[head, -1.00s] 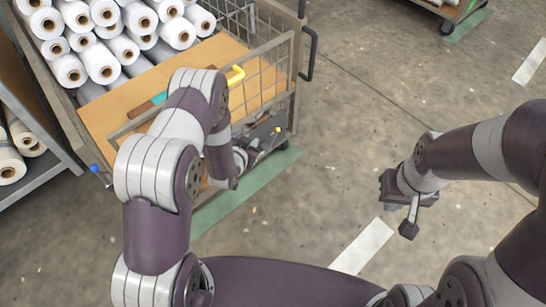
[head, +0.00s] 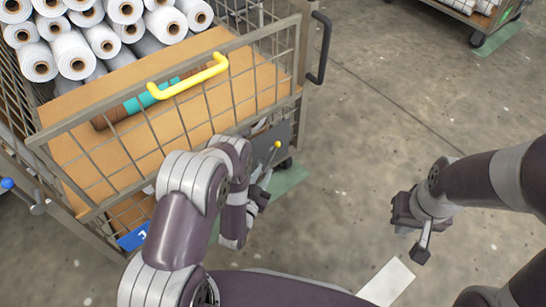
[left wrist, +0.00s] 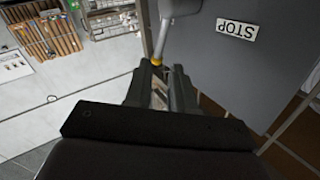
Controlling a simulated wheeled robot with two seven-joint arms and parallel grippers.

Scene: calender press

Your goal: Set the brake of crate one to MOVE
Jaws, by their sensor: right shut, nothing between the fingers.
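A brake lever with a yellow knob (head: 277,144) stands at a dark grey panel (head: 268,142). In the left wrist view, the panel bears an upside-down STOP label (left wrist: 237,29). My left gripper (head: 264,178) is open just below the knob. The lever's yellow end (left wrist: 156,62) is at its fingertips; contact is unclear. My right gripper (head: 408,222) is shut and empty over the floor.
Another cart (head: 480,12) stands at the far right. The floor between is clear.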

